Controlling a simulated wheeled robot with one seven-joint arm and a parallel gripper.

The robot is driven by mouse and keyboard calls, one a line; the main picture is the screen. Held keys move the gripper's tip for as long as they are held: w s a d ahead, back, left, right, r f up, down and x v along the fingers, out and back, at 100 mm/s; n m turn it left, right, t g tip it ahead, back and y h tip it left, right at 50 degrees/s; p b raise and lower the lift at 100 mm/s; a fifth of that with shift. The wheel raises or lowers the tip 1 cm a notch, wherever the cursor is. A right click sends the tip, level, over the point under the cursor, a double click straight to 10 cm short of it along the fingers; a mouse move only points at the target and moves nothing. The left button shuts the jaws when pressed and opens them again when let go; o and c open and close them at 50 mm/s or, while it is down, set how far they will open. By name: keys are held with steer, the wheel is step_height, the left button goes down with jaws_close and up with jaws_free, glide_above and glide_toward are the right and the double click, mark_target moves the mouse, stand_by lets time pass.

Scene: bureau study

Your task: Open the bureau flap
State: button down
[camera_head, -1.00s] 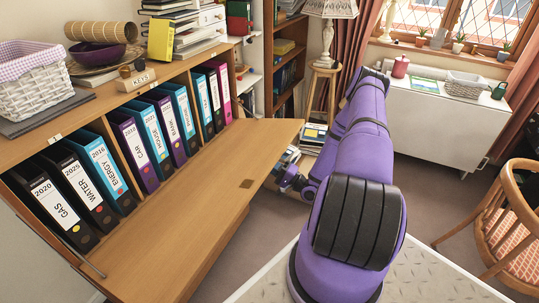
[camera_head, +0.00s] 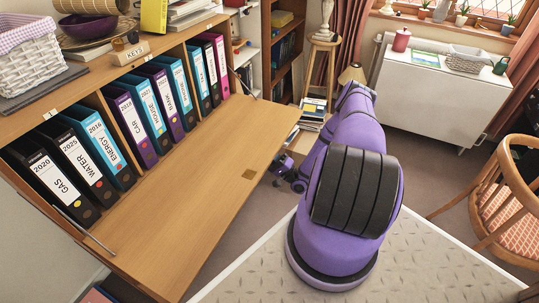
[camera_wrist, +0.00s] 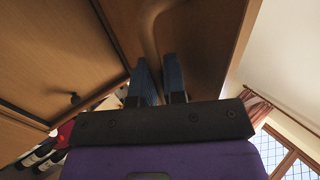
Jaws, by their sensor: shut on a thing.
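The bureau flap (camera_head: 205,178) is folded down and lies close to level, its inner face up, in the head view. Folders stand in the open compartment behind it. My gripper (camera_wrist: 159,66) is at the flap's outer edge, and its fingertips are hidden from the head view. In the wrist view its two blue fingers are closed around a curved wooden handle (camera_wrist: 149,28) on the flap's underside (camera_wrist: 195,45). Metal stays show at the flap's near left end (camera_head: 84,231) and far end (camera_head: 241,83).
Several label-bearing folders (camera_head: 150,112) stand in a row. A wicker basket (camera_head: 30,75) and a bowl sit on the bureau top. A wooden stool (camera_head: 323,45) and a pile of books (camera_head: 312,112) stand beyond the arm. A chair (camera_head: 500,200) is at right.

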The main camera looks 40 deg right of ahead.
steer(key=shift+a+f, duration=0.1)
steer(key=shift+f, duration=0.1)
steer(key=c, duration=1.2)
jaws_free()
steer(key=shift+w+f, duration=0.15)
steer(key=shift+c, duration=0.2)
steer(key=shift+o, duration=0.2)
steer(key=v, duration=1)
steer(key=shift+s, duration=0.4)
steer(key=shift+f, duration=0.1)
